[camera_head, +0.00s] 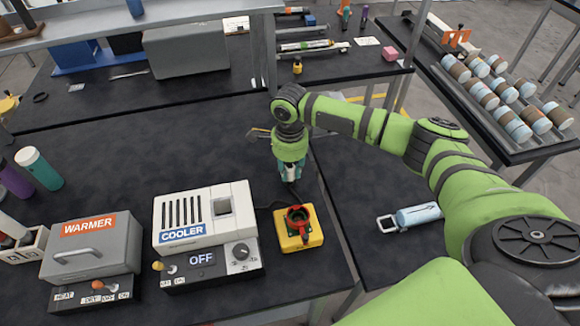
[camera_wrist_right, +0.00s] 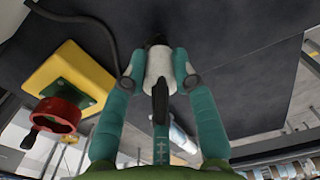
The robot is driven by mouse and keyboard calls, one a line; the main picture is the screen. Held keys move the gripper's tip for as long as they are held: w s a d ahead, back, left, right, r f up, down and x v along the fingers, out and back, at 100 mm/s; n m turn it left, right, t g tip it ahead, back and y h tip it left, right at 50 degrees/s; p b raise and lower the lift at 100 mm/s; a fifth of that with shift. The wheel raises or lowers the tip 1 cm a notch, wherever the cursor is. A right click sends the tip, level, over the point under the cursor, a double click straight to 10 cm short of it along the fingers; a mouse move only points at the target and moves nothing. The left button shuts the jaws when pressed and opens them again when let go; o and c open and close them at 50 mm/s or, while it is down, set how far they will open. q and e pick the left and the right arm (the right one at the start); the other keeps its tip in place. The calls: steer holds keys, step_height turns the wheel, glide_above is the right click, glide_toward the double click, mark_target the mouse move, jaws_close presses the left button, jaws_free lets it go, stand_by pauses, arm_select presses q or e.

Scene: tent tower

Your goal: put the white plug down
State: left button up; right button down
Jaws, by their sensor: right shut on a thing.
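My right gripper (camera_head: 290,176) points down over the dark worktable, behind the yellow box and to the right of the cooler. In the head view the plug is mostly hidden by the gripper. I cannot tell whether it touches the table. My left gripper is not in view.
The yellow box (camera_head: 290,243) with a red handwheel stands close in front of the gripper. The cooler (camera_head: 203,222) and warmer (camera_head: 91,247) stand to the left. A pale blue cylinder (camera_head: 418,215) lies on the right-hand surface. The table behind the cooler is clear.

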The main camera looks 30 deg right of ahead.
steer(key=c, duration=1)
jaws_free()
steer(key=shift+f, duration=0.1)
step_height(320, 180, up, 11)
steer(key=b, duration=0.2)
steer(key=shift+b, duration=0.35)
steer(key=shift+r, duration=0.65)
